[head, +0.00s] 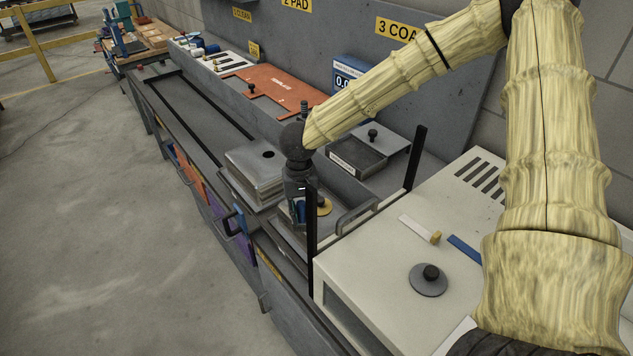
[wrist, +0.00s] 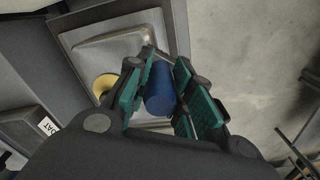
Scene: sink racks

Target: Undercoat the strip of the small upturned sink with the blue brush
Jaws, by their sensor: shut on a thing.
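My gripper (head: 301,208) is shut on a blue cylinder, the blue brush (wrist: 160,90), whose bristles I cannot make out. In the wrist view, the green-padded fingers lie on either side of the brush. A grey metal sink form (wrist: 108,52) with rounded corners lies below and beyond the fingers in the wrist view; I cannot tell where its strip is. In the head view, a grey metal upturned sink (head: 248,168) with a round hole stands just left of my gripper. I cannot tell whether the brush touches anything.
A yellow disc (head: 323,206) with a dark knob sits close beside my gripper. Black posts (head: 311,240) rise near it, in front of a pale cabinet (head: 375,275). A grey open box (head: 357,157) stands behind. The bench's left channel (head: 195,105) looks clear.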

